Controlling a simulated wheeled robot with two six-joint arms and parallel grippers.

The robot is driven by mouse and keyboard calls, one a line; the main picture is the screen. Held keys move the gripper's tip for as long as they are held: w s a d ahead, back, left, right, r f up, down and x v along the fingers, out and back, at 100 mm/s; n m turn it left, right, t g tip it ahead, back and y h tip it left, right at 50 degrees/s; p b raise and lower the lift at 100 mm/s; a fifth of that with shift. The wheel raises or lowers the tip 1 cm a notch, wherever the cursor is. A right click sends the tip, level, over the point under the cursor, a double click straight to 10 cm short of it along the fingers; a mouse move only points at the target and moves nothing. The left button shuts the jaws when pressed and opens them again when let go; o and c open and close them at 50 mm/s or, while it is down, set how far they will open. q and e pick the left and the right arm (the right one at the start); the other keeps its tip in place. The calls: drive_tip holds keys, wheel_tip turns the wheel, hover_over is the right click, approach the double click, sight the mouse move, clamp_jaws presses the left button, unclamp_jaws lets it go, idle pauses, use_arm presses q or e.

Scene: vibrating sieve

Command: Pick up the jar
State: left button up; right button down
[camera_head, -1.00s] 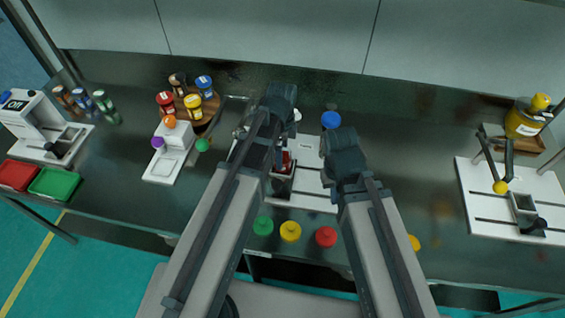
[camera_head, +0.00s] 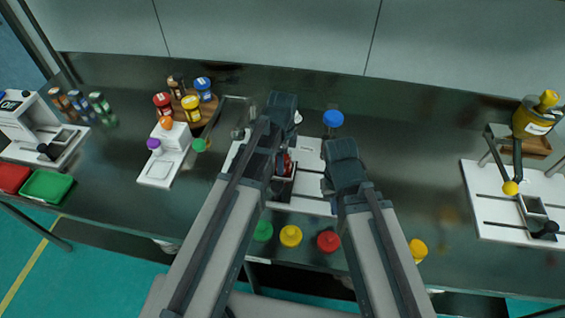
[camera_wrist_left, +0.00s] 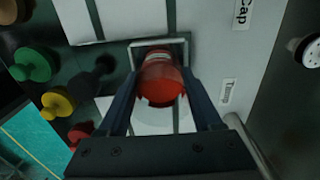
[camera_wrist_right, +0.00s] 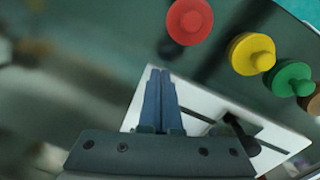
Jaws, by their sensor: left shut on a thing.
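A red jar (camera_wrist_left: 160,78) stands in the square holder (camera_wrist_left: 178,43) on the white board, between the fingers of my left gripper (camera_wrist_left: 161,86). The left gripper is shut on it. In the head view, only a small red part of the jar (camera_head: 288,163) shows beside my left arm, above the dark slot of the white board (camera_head: 304,206). My right gripper (camera_wrist_right: 159,78) has its fingers together and holds nothing. It is over the right part of the same board; its fingertips are hidden in the head view.
Green (camera_head: 263,230), yellow (camera_head: 290,236) and red (camera_head: 328,241) knobs line the front edge. A blue knob (camera_head: 333,118) stands behind the board. A round wooden stand (camera_head: 208,108) with several jars is at left, another white station (camera_head: 490,205) at right.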

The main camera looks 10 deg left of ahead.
use_arm(q)
drive_tip(key=c, duration=0.3)
drive_tip(key=shift+c, duration=0.2)
use_arm(e)
drive_tip(key=shift+r, duration=0.1)
